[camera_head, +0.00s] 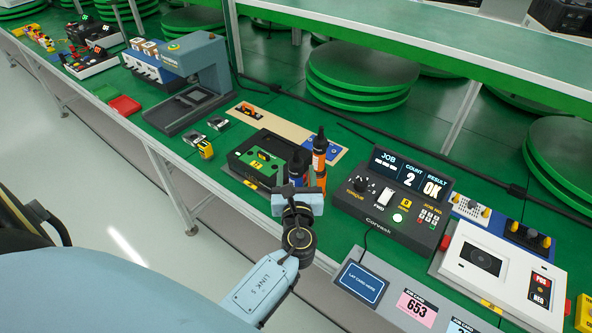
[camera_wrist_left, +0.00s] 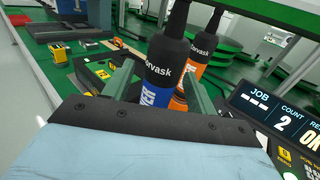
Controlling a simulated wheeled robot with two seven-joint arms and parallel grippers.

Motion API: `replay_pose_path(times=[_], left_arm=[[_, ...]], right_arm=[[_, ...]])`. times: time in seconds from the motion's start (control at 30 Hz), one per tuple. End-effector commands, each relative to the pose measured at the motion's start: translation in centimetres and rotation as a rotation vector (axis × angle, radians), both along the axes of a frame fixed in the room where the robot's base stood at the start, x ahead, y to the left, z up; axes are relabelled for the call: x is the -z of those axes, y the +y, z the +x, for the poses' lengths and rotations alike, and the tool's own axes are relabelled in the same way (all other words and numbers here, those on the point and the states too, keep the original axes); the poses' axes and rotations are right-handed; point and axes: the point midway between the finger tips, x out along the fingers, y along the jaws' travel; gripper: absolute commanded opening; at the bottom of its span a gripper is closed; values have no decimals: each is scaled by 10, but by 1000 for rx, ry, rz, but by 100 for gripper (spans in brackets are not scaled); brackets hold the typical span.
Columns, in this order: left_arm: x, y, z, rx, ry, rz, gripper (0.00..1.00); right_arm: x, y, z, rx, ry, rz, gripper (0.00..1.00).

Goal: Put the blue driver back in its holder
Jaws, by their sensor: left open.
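The blue driver (camera_head: 297,167) is black with a blue band and stands roughly upright beside the orange driver (camera_head: 319,155). My left gripper (camera_head: 297,183) is at the blue driver, partly covering its lower part. In the left wrist view the blue driver (camera_wrist_left: 163,68) rises between the two open green fingers (camera_wrist_left: 158,82), with the orange driver (camera_wrist_left: 196,68) just behind and to the right. I cannot tell whether either finger touches it. The lower ends of both drivers are hidden, and I cannot make out a holder beneath them. My right gripper is not in view.
A dark control box (camera_head: 392,200) with a lit display stands close right of the drivers. A black and green fixture (camera_head: 250,160) sits close left. A grey card panel (camera_head: 395,290) lies in front. A grey-blue press (camera_head: 190,80) stands further left on the green bench.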

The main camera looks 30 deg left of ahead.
Motion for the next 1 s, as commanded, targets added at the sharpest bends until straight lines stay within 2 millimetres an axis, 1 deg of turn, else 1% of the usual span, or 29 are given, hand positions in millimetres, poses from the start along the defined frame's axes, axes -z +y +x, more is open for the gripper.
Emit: replay_pose_path(times=[0.03,0.3,0.5,0.7,1.0], left_arm=[[1,-6,-9,0,2,-3,57],[1,-40,-60,-1,1,-3,57],[1,-59,-87,0,1,0,57],[-1,-66,-98,-2,-1,1,57],[-1,-66,-99,-2,-2,0,57]], right_arm=[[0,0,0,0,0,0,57],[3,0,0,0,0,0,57],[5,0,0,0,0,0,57],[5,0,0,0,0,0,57],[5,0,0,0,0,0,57]])
